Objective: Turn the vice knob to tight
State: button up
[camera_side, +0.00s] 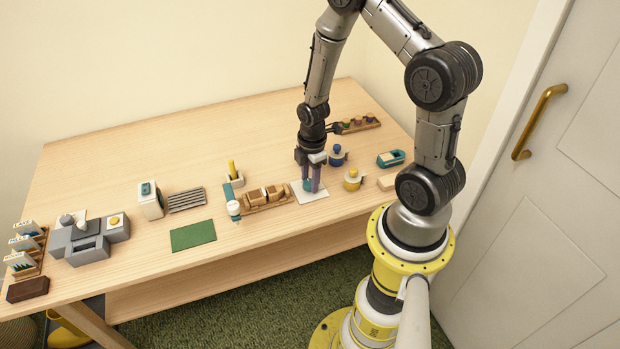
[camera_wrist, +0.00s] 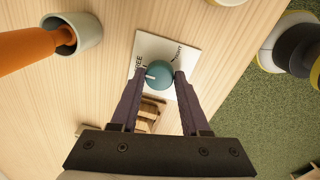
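A white plate (camera_side: 318,196) lies on the table under my gripper (camera_side: 311,187). In the wrist view the plate (camera_wrist: 186,90) carries the words "FREE" on its left and "TIGHT" at its upper right. A round teal knob (camera_wrist: 159,75) sits on the plate, with a white mark on its left part, on the FREE side. My gripper (camera_wrist: 160,74) points down with its two purple fingers on either side of the knob. The left fingertip is at the knob's edge; a small gap shows at the right one. The side view mostly hides the knob behind the fingers.
A grey cup (camera_wrist: 88,34) with an orange handle stands beside the plate. A wooden rack (camera_side: 265,197) is left of the plate. A green mat (camera_side: 193,235) lies further left.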

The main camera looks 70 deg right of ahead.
grip_shut()
jog(key=m, duration=0.5)
jog(key=shift+m, duration=0.4)
jog(key=m, duration=0.5)
jog(key=shift+g, duration=0.3)
jog(key=m, duration=0.6)
jog(key=shift+w+m, duration=0.15)
jog(key=shift+m, duration=0.25)
jog(key=m, duration=0.6)
jog(key=shift+g, duration=0.4)
jog(key=shift+m, duration=0.3)
